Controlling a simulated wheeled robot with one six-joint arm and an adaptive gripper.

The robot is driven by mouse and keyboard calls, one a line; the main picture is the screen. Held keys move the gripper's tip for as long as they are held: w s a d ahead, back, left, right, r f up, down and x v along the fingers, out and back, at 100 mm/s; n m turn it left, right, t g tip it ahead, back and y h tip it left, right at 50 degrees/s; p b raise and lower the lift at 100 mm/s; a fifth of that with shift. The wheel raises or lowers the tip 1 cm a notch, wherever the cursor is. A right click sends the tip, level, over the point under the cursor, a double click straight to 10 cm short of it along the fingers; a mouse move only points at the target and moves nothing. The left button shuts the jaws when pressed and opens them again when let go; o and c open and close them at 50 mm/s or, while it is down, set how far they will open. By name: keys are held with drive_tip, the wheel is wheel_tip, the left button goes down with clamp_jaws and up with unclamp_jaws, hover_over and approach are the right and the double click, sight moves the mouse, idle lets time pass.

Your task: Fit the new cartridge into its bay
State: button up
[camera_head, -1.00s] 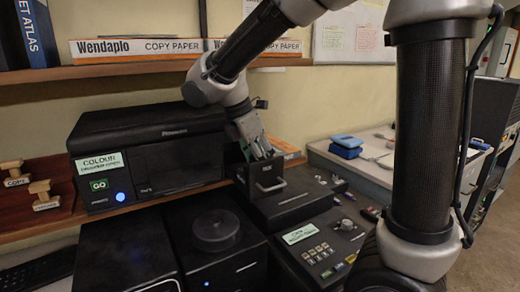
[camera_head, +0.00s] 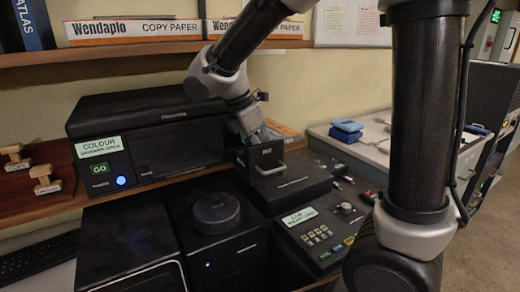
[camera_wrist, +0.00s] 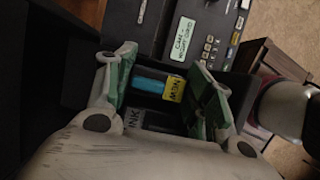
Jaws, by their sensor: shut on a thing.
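My gripper (camera_wrist: 168,82) has green-padded fingers either side of the new cartridge (camera_wrist: 150,82). It is shut on this cartridge, which shows a blue body and a yellow label reading NEW (camera_wrist: 173,89). In the head view my gripper (camera_head: 252,132) points down at a raised black box-like part (camera_head: 267,159) with a pale handle line, on the dark console. In the wrist view a dark part marked INK (camera_wrist: 134,120) lies near the cartridge. The cartridge's lower end and the inside of the bay are hidden, so I cannot tell how deep it sits.
A black colour printer (camera_head: 160,150) with a green GO label stands left of my gripper. A dark unit with a round knob (camera_head: 215,212) is in front. A labelled keypad panel (camera_head: 318,232) lies to the right. A shelf (camera_head: 150,57) with paper boxes runs above.

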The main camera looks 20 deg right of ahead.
drive_tip(key=o, duration=1.1)
drive_tip(key=v, duration=1.1)
drive_tip(key=shift+a+r, duration=0.1)
drive_tip(key=shift+r, duration=0.05)
drive_tip(key=shift+s+d+r, duration=0.1)
drive_tip(key=shift+d+r, duration=0.1)
drive_tip(key=shift+r, duration=0.05)
drive_tip(key=s+d+f+m+t+y, duration=0.1)
drive_tip(key=s+d+f+m+y, duration=0.1)
drive_tip(key=s+d+m, duration=0.6)
drive_tip(key=s+d+f+m+t+y, duration=0.2)
drive_tip(key=s+d+f+m, duration=0.2)
drive_tip(key=s+d+m, duration=0.5)
drive_tip(key=d+m, duration=0.1)
drive_tip(key=m, duration=0.2)
drive_tip(key=shift+d+t, duration=0.3)
